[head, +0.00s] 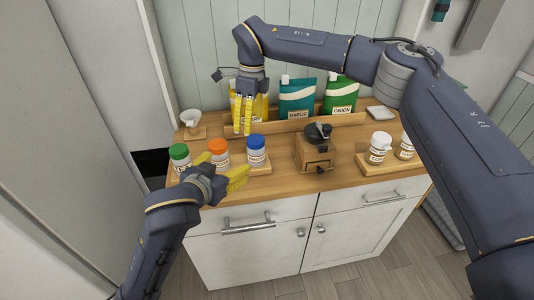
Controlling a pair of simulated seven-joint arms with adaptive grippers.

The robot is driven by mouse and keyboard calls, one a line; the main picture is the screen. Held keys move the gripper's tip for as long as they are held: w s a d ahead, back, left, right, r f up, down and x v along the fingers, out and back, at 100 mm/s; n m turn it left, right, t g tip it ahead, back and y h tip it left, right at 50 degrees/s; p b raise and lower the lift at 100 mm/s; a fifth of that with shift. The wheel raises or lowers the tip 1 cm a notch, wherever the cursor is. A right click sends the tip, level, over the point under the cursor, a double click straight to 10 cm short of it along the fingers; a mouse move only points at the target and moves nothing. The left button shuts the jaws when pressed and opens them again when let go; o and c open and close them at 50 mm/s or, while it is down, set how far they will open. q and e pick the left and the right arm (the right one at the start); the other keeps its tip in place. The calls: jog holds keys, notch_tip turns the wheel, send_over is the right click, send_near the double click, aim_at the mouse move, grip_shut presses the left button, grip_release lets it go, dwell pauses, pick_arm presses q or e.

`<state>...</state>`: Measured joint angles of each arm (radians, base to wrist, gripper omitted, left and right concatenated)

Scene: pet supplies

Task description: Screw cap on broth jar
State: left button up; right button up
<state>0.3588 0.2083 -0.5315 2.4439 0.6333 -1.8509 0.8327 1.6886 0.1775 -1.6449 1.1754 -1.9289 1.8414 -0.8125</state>
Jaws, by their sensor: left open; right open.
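Three white jars stand in a row at the front left of the counter: one with a green cap (179,151), one with an orange cap (217,146), one with a blue cap (256,142). Their labels are too small to read, so I cannot tell which is broth. My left gripper (229,165) is open and empty, just in front of the orange-capped and blue-capped jars, partly hiding the orange one. I cannot tell if it touches them. My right gripper (242,131) is open, pointing down behind the row, in front of a yellow pouch (262,106).
Garlic (297,98) and onion (342,94) pouches stand at the back. A wooden grinder (315,152) is mid-counter. A white jar (378,147) and another (405,150) stand on a right-hand board. A white cup (191,118) is back left; a flat pale item (381,113) back right.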

aim_at(255, 147)
pick_arm(q)
jog(key=shift+s+d+r+n+h, duration=0.1)
jog(key=shift+d+r+n+h, duration=0.1)
jog(key=shift+d, duration=0.3)
jog(key=shift+s+d+r+n+h, duration=0.1)
jog(key=shift+d+r+h, duration=0.1)
jog(key=shift+d, duration=0.25)
pick_arm(e)
jog(key=shift+w+d+r+n+t+h, duration=0.15)
jog(key=shift+d+n+h, duration=0.1)
jog(key=shift+d, duration=0.25)
jog(key=shift+w+d+f+n+t+h, duration=0.15)
jog(key=shift+d+h, duration=0.1)
jog(key=shift+d, duration=0.2)
jog(key=shift+r, duration=0.1)
pick_arm(q)
jog(key=x, duration=1.7)
jog(key=shift+w+f, duration=0.15)
jog(key=shift+w, duration=0.05)
jog(key=c, duration=1.7)
grip_shut()
pick_arm(e)
jog(key=o, duration=0.6)
jog(key=shift+s, duration=0.1)
notch_tip(255, 147, up, 12)
